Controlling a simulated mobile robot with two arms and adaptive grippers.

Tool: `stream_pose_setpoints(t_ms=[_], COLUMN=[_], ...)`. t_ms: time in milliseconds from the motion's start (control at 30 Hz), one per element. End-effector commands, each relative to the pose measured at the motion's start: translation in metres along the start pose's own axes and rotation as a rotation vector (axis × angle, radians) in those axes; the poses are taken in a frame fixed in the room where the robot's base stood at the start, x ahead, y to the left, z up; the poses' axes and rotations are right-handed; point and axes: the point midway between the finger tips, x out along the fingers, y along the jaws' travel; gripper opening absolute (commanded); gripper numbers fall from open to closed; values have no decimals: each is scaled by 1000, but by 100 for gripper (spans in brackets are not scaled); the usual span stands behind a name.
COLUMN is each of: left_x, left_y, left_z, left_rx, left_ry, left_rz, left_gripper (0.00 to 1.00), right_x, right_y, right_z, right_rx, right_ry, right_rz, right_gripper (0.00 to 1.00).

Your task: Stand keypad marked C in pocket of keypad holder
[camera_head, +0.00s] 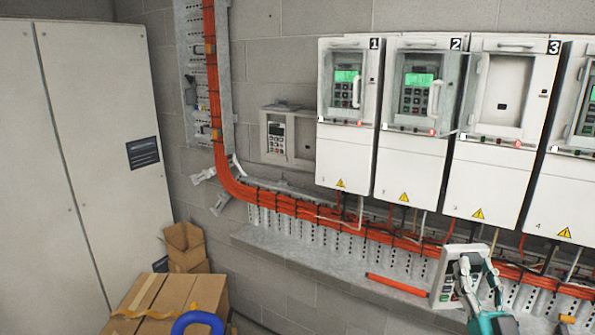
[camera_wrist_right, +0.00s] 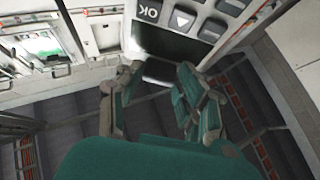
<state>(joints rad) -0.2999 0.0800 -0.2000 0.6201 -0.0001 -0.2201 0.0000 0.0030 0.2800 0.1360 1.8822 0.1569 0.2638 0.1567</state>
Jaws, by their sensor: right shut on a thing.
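My right gripper (camera_head: 474,270) is at the lower right, in front of the wall ledge. It is shut on a pale grey keypad (camera_head: 447,272), whose grey keys, an OK key and arrow keys among them, show in the right wrist view (camera_wrist_right: 182,24). I cannot read a letter mark on it. The fingers hide part of it. The keypad holder (camera_head: 304,146) is on the block wall left of drive 1, well apart from my gripper. A keypad (camera_head: 277,134) stands in its left part; its right part looks empty. My left gripper is not in view.
Drives 1 (camera_head: 342,160), 2 (camera_head: 411,165) and 3 (camera_head: 494,175) hang in a row; drive 3's keypad bay is empty. Orange cables (camera_head: 290,205) run below. A red-orange rod (camera_head: 398,285) lies on the ledge (camera_head: 300,255). Cardboard boxes (camera_head: 170,295) stand lower left.

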Motion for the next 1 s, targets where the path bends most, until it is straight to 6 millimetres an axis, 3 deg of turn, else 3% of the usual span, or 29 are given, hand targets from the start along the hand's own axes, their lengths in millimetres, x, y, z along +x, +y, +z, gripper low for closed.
stream_pose_setpoints(t_ms=[1000], left_x=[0], left_y=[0], left_z=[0], left_rx=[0], left_ry=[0], left_rz=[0], left_gripper=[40], right_x=[43], right_y=[20], right_z=[-20], right_rx=[-1], right_ry=[2], right_rz=[0], right_gripper=[0])
